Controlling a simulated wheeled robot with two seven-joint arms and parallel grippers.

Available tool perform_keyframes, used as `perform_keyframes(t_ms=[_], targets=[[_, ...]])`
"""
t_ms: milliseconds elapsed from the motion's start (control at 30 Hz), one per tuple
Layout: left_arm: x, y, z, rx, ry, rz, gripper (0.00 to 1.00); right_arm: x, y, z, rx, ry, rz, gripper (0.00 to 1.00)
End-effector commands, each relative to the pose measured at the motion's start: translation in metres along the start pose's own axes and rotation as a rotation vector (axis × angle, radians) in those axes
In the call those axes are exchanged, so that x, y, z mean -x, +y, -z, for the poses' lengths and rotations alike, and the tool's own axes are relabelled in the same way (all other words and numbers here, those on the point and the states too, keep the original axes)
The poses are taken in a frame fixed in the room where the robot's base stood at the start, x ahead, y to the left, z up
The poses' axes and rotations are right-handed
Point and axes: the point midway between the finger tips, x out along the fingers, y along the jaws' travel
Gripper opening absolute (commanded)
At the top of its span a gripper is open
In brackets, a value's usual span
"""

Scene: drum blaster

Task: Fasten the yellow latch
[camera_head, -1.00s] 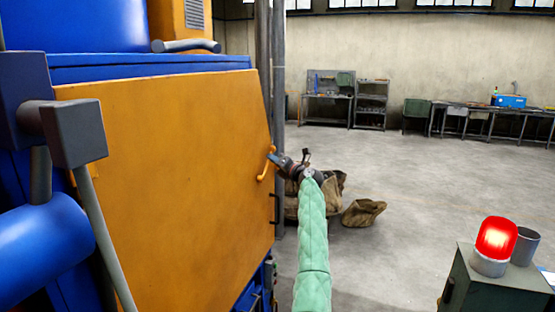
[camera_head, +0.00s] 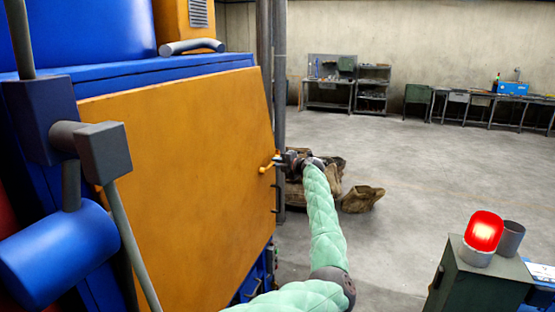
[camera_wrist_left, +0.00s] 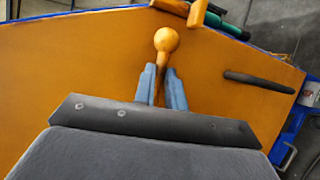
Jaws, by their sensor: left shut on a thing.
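The yellow latch (camera_head: 265,168) is at the right edge of the large orange door of the blue machine. In the left wrist view its round knob (camera_wrist_left: 167,39) stands up past my fingertips. My left gripper (camera_wrist_left: 162,88) has its two blue-grey fingers shut around the latch's stem, just below the knob. In the head view this gripper (camera_head: 279,160) is at the door's right edge, partly hidden by its own wrist. The latch's far end is hard to make out. My right gripper is not in view.
A dark door handle (camera_wrist_left: 258,82) is close to the latch. Grey vertical pipes (camera_head: 279,70) stand just behind the door edge. Brown sacks (camera_head: 360,198) lie on the floor. A red beacon (camera_head: 483,231) tops a box at the right. Open floor lies between.

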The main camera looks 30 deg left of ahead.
Motion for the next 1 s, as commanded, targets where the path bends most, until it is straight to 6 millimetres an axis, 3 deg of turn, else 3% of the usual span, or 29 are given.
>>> perform_keyframes(t_ms=[533,567,667,1000], targets=[[-0.0003,-0.004,-0.0001,-0.026,0.005,0.012,0.0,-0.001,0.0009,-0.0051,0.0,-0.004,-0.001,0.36],[-0.0004,-0.004,-0.0001,-0.026,0.005,0.012,0.14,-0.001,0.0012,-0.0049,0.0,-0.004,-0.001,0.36],[-0.0004,-0.004,0.0,-0.026,0.005,0.012,0.34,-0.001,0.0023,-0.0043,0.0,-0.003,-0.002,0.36],[0.0012,-0.0037,0.0,-0.024,0.005,0.011,0.34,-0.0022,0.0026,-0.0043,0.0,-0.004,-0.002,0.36]])
